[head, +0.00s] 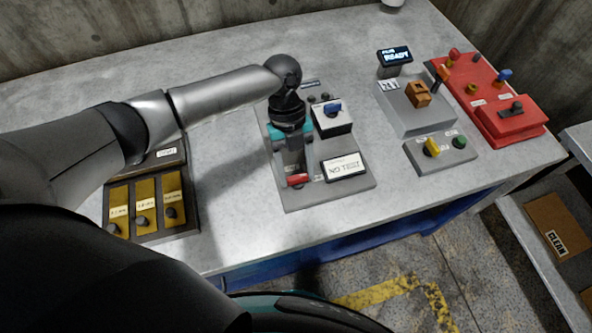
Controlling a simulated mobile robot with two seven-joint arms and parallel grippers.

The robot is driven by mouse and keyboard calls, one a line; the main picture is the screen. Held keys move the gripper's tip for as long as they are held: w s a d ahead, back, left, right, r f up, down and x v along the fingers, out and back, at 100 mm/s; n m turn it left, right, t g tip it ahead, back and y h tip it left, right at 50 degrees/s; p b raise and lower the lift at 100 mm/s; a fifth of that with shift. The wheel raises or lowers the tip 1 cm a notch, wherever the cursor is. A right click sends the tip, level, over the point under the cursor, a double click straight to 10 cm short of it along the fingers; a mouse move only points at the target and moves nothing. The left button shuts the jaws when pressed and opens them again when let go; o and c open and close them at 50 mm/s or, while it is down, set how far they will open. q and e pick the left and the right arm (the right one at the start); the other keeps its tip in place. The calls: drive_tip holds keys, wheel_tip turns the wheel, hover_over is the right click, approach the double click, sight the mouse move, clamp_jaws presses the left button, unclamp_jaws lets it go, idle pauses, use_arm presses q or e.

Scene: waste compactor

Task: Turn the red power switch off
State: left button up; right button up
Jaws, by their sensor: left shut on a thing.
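The red power switch (298,181) is a small red piece on the grey panel (330,190) in the middle of the table, in the head view. My left gripper (294,174) comes down over it from above and is shut on it. The gripper's fingers hide part of the switch, so its exact position is hard to tell. A white label plate reading "NO TEST" (344,167) is just right of the switch. My right gripper is not in view.
A box with a blue knob (333,110) stands behind the label. Yellow-plated switches (145,205) lie at left. A "READY" display (395,57), a grey control box (412,112), a yellow-and-green knob box (440,150) and a red panel (490,95) stand at right.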

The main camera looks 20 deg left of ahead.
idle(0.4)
use_arm(q)
drive_tip(key=o, duration=1.4)
drive_tip(key=shift+c, duration=0.2)
drive_tip(key=v, duration=1.5)
drive_tip(key=shift+d+r, duration=0.1)
